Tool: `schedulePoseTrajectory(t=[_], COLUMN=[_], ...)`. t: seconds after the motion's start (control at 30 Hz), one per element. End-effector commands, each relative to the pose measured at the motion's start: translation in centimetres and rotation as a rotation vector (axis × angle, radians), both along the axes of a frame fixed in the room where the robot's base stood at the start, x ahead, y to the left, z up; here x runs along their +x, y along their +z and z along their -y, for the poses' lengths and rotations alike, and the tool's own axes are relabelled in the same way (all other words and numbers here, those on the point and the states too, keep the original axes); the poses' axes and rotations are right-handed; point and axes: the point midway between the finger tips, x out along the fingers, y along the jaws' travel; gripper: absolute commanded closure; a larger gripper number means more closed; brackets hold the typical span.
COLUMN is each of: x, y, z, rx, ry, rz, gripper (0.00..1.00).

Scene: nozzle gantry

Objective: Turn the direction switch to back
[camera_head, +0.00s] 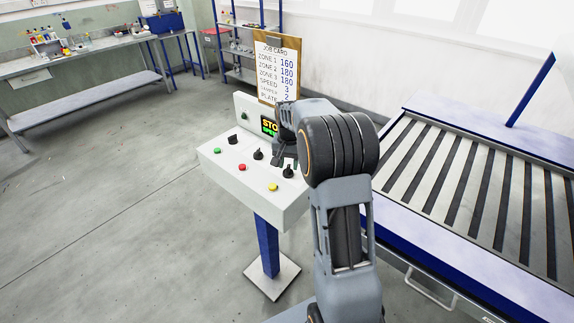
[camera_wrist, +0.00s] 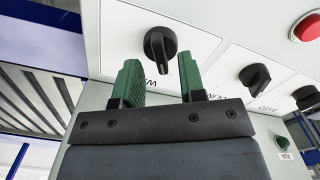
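The control console (camera_head: 222,160) stands on a blue post and carries black rotary knobs and coloured buttons. In the wrist view one black knob (camera_wrist: 157,42) lies just ahead of and between the green fingers of my gripper (camera_wrist: 159,66), which is open and empty. I see no finger touching it. Its ridge runs roughly up and down in that view. A second knob (camera_wrist: 256,77) and a third knob (camera_wrist: 306,97) sit to the right. The labels are cropped or covered, so I cannot tell which knob is the direction switch. In the head view my gripper (camera_head: 283,152) is over the console's right part.
A red button (camera_wrist: 306,27) is beyond the knobs. A yellow button (camera_head: 273,187) is at the console's front edge. A display (camera_head: 269,126) showing "STO" and a job card (camera_head: 277,68) stand behind. A slatted conveyor table (camera_head: 470,180) is on the right. Open floor lies left.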

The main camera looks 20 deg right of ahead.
Motion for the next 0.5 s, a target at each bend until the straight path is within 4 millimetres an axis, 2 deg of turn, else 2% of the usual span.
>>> schedulePoseTrajectory(t=[0.2, 0.5], x=[0.01, 0.00], y=[-1.19, -1.34], z=[-0.05, -0.06], rx=[0.000, -0.001], ry=[0.001, 0.001], rz=[0.000, 0.001], gripper=[0.63, 0.63])
